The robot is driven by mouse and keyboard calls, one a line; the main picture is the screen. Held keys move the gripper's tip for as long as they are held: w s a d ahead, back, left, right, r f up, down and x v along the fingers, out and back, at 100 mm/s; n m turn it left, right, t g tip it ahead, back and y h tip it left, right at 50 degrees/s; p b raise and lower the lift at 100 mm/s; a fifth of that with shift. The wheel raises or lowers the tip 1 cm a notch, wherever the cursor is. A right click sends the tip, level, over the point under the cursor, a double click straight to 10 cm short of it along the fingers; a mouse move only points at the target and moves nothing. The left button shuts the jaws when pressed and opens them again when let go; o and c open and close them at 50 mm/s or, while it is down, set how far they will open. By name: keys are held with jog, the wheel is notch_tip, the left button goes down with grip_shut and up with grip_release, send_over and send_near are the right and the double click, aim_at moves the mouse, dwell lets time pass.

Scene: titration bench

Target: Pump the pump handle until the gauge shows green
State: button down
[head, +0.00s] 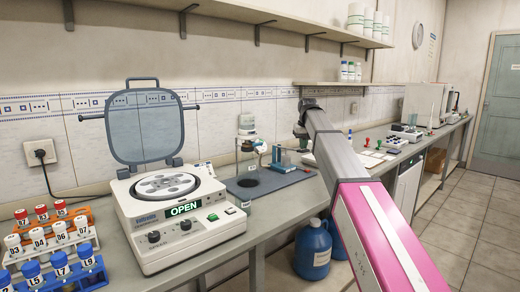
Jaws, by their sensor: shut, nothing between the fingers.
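I cannot pick out a pump handle or a gauge for certain. A small glass and white apparatus (247,145) stands on a dark grey mat (298,176) at mid-bench, with a dark round spot in front of it; whether it belongs to the pump is too small to tell. My arm reaches up from the lower right. Its dark end, my gripper (300,131), hangs over the back of the bench, right of the apparatus and apart from it. The fingers look shut and empty, with little detail visible. My arm hides part of the bench behind it.
A centrifuge (180,235) with a raised lid (145,125) reads OPEN at the left. Racks of capped tubes (50,240) stand front left. A blue-green block (279,155) is on the mat. Blue jugs (312,250) stand below the bench. A shelf (250,18) overhangs the bench.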

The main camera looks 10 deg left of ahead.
jog(key=shift+f, duration=2.4)
jog(key=shift+r, duration=3.95)
jog(key=shift+r, duration=0.1)
jog(key=shift+r, duration=2.4)
